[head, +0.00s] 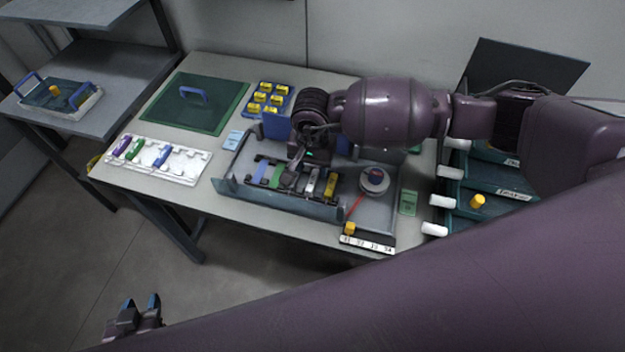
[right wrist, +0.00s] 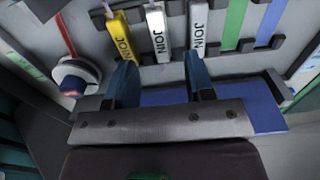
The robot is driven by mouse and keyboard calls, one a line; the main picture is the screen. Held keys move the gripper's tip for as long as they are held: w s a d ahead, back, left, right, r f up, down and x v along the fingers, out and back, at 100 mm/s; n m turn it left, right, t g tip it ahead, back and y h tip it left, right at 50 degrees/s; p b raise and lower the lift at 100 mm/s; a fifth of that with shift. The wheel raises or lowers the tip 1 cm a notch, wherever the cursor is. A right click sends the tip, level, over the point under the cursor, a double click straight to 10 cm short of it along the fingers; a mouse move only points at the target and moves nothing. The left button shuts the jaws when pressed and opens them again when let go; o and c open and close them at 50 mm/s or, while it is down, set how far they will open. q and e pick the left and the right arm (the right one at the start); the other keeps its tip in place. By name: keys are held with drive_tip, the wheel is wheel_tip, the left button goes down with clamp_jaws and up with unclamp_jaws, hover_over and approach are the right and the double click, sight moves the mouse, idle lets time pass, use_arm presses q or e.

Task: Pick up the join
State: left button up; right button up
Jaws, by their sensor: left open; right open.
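Several bars stand side by side in a black rack in the tray (head: 235,170). In the right wrist view, a yellow bar (right wrist: 120,38), a white bar (right wrist: 157,32) and a second whitish bar (right wrist: 198,28) read "JOIN". The yellow bar also shows in the head view (head: 331,186), beside a green bar (head: 277,175) and a blue one (head: 262,170). My right gripper (right wrist: 160,58) is open and empty at the rack, its fingers either side of the white bar's near end. Whether they touch it is unclear. My left gripper (head: 138,304) is open and empty, low over the floor.
Teal drawers (head: 500,205) stand at right, a shelf with a tray (head: 60,98) at left.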

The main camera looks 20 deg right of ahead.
sight(312, 180)
drive_tip(key=shift+f, duration=2.75)
clamp_jaws()
drive_tip(key=shift+r, duration=0.15)
